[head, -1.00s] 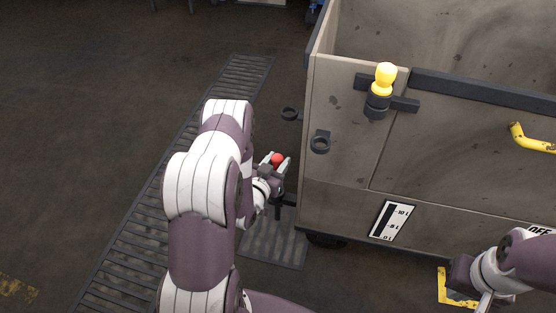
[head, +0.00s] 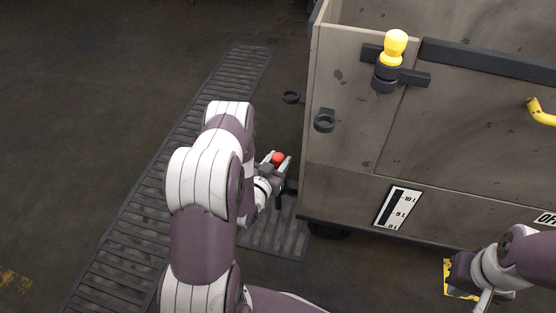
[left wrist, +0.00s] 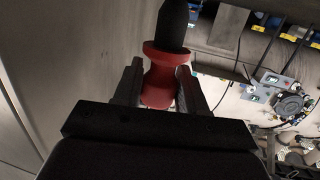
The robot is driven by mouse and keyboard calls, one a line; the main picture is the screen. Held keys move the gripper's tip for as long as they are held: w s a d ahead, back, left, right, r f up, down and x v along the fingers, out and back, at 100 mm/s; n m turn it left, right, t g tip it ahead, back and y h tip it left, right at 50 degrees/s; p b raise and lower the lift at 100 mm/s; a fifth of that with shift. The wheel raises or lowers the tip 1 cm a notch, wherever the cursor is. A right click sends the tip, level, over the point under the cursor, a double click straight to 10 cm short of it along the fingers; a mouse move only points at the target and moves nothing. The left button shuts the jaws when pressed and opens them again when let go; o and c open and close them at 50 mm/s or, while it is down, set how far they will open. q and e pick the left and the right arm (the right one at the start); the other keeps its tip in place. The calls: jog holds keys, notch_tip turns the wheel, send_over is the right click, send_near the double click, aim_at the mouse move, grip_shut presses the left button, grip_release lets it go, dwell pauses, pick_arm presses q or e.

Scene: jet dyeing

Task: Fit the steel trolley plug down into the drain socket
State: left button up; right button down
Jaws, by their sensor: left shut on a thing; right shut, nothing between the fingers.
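A plug with a red knob (head: 278,158) is in my left gripper (head: 276,163), beside the lower left corner of the steel trolley (head: 345,165). In the left wrist view its red grip (left wrist: 160,75) sits between both fingers, with a dark tapered end (left wrist: 173,22) pointing away from the hand. A dark upright stem (head: 279,200) shows below the left gripper in the head view; I cannot tell whether it is the plug's end or the drain socket. No socket opening is clearly visible. My right gripper (head: 484,301) is shut and empty at the lower right, partly cut off.
A yellow-knobbed piece (head: 395,48) stands in a dark holder on the trolley's front. Two dark rings are empty: one on the trolley face (head: 324,121), one at its left edge (head: 291,97). A yellow handle (head: 541,112) juts out right.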

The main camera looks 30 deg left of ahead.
pick_arm(q)
jog(key=shift+f+b, duration=1.05)
jog(key=shift+f, duration=0.65)
jog(key=o, duration=1.3)
jog(key=shift+s, duration=0.15)
jog(key=s+p, duration=0.1)
jog(key=s, duration=0.3)
jog(key=s+r+p, duration=0.1)
jog(key=s+p, duration=0.1)
jog(key=s, duration=0.2)
jog(key=s+r+p, duration=0.1)
jog(key=s+p, duration=0.1)
jog(key=s, duration=0.2)
jog(key=shift+s+d, duration=0.15)
jog(key=shift+d, duration=0.25)
